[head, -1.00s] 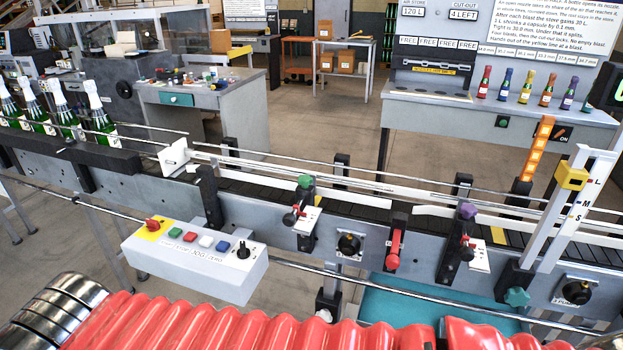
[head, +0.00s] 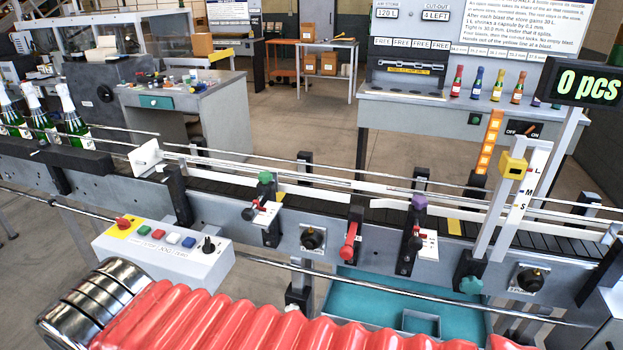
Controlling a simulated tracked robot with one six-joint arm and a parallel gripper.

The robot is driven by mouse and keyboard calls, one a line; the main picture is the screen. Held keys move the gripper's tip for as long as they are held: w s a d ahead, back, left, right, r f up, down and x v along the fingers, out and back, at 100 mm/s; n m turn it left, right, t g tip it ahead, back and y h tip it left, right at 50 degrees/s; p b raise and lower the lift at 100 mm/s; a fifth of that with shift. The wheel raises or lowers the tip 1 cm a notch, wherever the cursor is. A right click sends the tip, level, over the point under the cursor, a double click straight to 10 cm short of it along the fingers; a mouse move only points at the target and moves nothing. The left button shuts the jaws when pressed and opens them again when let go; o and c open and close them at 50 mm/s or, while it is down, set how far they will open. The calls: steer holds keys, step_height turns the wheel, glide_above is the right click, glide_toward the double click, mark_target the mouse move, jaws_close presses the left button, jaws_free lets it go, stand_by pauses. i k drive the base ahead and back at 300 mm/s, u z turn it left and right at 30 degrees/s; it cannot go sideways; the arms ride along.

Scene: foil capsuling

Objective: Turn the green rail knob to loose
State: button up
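The green rail knob (head: 265,178) sits on top of a dark bracket on the near side of the conveyor, left of the middle. A white plate with a small red mark (head: 266,213) and a dark ball-ended lever (head: 247,214) are just below it. I cannot read from here whether the knob is tight or loose. My gripper is out of view. Only a red ribbed sleeve with metal rings, which I take for part of my arm, shows along the bottom edge, apart from the knob.
A purple knob (head: 419,202) and a red handle (head: 349,240) stand further right on the conveyor. A button box (head: 165,250) juts out at front left. Green bottles (head: 72,120) stand at far left. A steel rail runs along the front.

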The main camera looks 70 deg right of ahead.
mark_target(263, 177)
steer(key=z, duration=0.4)
steer(key=k, duration=0.95)
steer(key=z, duration=0.05)
steer(key=i, duration=0.45)
steer(key=u, duration=0.6)
steer(key=i, duration=1.55)
steer(key=z, duration=0.45)
